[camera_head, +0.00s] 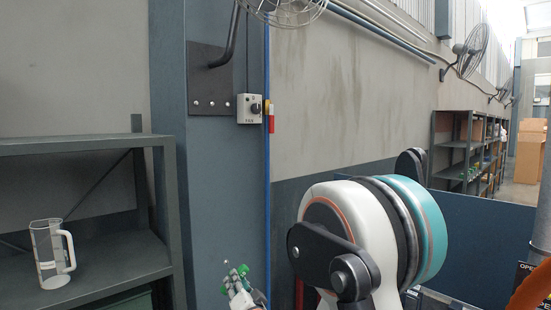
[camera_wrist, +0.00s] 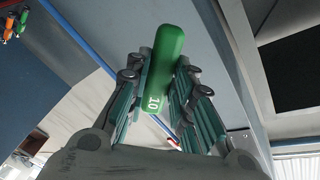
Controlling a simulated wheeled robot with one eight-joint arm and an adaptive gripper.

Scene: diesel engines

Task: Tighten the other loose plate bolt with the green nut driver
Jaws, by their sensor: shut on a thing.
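My gripper (camera_wrist: 163,62) is shut on the green nut driver (camera_wrist: 170,42). Its green handle, marked "10", lies between the two fingers in the wrist view; its shaft and socket cannot be made out. In the head view my gripper (camera_head: 240,286) is at the bottom edge, with a bit of green (camera_head: 238,270) at its fingers. A dark plate (camera_head: 208,72) is fixed to the blue-grey column, above and left of my gripper and apart from it. Several bolt heads (camera_head: 211,103) show along its lower edge. I cannot tell which bolt is loose.
A fan (camera_head: 285,10) hangs on a bracket from the plate. A grey switch box (camera_head: 250,108) and a blue conduit (camera_head: 267,180) are right of the plate. A dark shelf (camera_head: 90,270) with a clear jug (camera_head: 52,253) stands left. My arm fills the lower middle.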

